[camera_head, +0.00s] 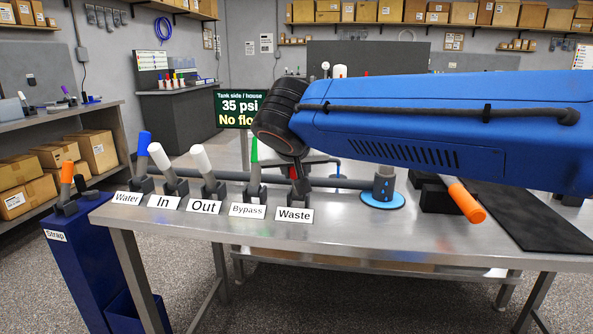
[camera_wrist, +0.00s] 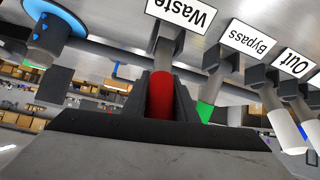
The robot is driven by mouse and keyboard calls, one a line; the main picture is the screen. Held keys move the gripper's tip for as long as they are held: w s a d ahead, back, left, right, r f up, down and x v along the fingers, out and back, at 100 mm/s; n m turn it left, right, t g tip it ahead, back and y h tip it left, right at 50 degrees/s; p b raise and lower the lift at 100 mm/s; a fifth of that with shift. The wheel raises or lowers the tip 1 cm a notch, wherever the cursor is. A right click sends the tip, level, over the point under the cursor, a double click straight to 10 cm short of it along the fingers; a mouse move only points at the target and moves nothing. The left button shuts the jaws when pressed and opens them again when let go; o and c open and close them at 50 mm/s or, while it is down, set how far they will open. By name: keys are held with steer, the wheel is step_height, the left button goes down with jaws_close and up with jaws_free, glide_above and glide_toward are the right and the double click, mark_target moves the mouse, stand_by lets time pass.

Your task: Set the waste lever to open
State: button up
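The waste lever shows its red grip in the wrist view (camera_wrist: 160,92), rising from a grey stem by the "Waste" label (camera_wrist: 181,12). In the wrist view my gripper's dark fingers (camera_wrist: 162,88) lie close on both sides of the red grip, with no clear gap. The lever's exact tilt is hard to tell.
Left of it on the steel bench (camera_head: 350,234) stand the green bypass lever (camera_head: 254,155), white out lever (camera_head: 201,160), white in lever (camera_head: 160,157) and blue water lever (camera_head: 144,143). An orange-ended handle (camera_head: 467,203) is at right. A sign (camera_head: 241,107) reads 35 psi.

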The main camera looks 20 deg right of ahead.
steer(key=o, duration=0.3)
steer(key=shift+s, duration=0.1)
steer(key=shift+o, duration=0.2)
steer(key=v, duration=1.7)
steer(key=shift+s+a, duration=0.1)
steer(key=shift+s, duration=0.05)
